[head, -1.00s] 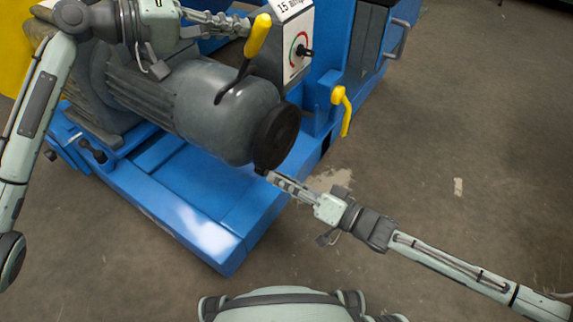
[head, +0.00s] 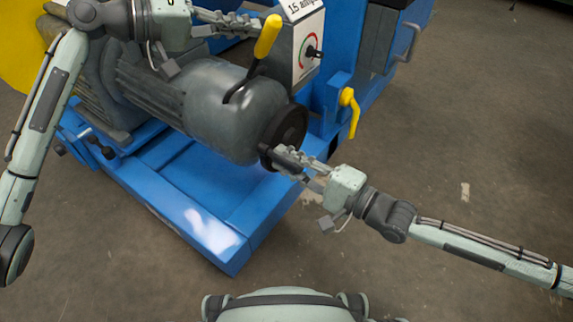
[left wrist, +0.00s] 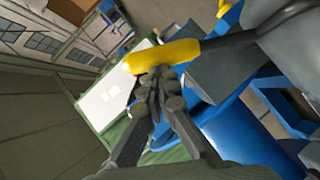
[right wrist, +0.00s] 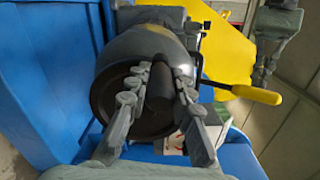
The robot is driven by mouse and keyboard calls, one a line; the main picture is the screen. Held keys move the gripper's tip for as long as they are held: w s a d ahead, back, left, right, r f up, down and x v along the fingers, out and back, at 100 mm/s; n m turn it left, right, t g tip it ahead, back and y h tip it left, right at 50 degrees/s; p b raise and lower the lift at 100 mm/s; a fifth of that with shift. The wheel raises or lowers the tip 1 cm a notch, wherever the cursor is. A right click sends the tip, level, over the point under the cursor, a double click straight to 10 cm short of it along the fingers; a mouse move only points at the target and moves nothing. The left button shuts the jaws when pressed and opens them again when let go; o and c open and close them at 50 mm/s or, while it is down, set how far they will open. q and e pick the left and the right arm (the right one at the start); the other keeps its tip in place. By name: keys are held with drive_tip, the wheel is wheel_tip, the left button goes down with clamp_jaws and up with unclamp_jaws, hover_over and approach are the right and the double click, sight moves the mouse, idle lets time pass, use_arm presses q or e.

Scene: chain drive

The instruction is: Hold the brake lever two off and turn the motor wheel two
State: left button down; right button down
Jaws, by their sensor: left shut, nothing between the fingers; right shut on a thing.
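The brake lever with a yellow handle (head: 268,36) rises from the grey motor (head: 215,105); it also shows in the left wrist view (left wrist: 160,56). My left gripper (head: 250,24) is shut and empty. In the left wrist view its fingertips (left wrist: 158,78) lie against the handle's side, apparently touching it, not around it. The dark motor wheel (head: 295,125) is on the motor's near end. My right gripper (head: 284,157) is shut on the wheel's dark crank handle. In the right wrist view the crank handle (right wrist: 159,92) stands between the fingers, in front of the wheel (right wrist: 128,122).
The blue machine frame (head: 165,205) lies under and around the motor. A dial panel (head: 308,45) stands right of the lever. A second yellow handle (head: 350,108) hangs on the frame at the right. The floor to the right is open.

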sight(291, 113)
drive_tip(key=r+m, duration=0.1)
drive_tip(key=w+m, duration=0.1)
drive_tip(key=d+r+m, duration=0.1)
drive_tip(key=shift+w+r+m, duration=0.25)
drive_tip(key=shift+r+m, duration=0.05)
drive_tip(key=w+m, duration=0.1)
drive_tip(key=d+r+m, duration=0.1)
drive_tip(key=m, duration=0.1)
drive_tip(key=shift+w+d+r, duration=0.15)
drive_tip(key=shift+w+r, duration=0.1)
drive_tip(key=shift+w, duration=0.1)
drive_tip(key=shift+w+d+r, duration=0.25)
drive_tip(key=shift+w+d, duration=0.1)
drive_tip(key=shift+w, duration=0.15)
drive_tip(key=shift+w+d+r, duration=0.2)
drive_tip(key=shift+w+d, duration=0.1)
drive_tip(key=shift+w, duration=0.15)
drive_tip(key=shift+w+d, duration=0.55)
drive_tip(key=shift+w, duration=0.1)
drive_tip(key=c, duration=1.6)
unclamp_jaws()
drive_tip(key=shift+o, duration=1.4)
